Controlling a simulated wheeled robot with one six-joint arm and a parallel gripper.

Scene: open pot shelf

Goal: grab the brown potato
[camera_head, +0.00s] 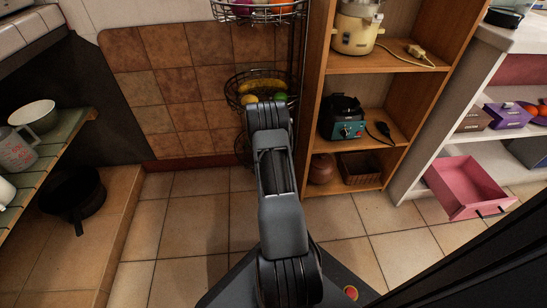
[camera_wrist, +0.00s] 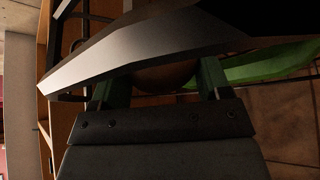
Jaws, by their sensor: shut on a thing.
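My gripper (camera_wrist: 158,82) shows in the wrist view with its two green fingers on either side of a rounded brown thing. This is the brown potato (camera_wrist: 165,77), and the gripper is shut on it. Only a small part of the potato shows, as a broad dark piece with a grey edge covers the rest. In the head view my arm hides both the gripper and the potato. There the arm reaches toward the lower part of a tiered wire basket stand (camera_head: 232,90).
The middle basket holds a banana (camera_head: 262,84) and a green item (camera_head: 280,98). A wooden shelf (camera_head: 385,63) with appliances stands close on the right. A pink drawer (camera_head: 467,187) sticks out farther right. A dark pot (camera_head: 75,195) sits at left. Floor left of my arm is clear.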

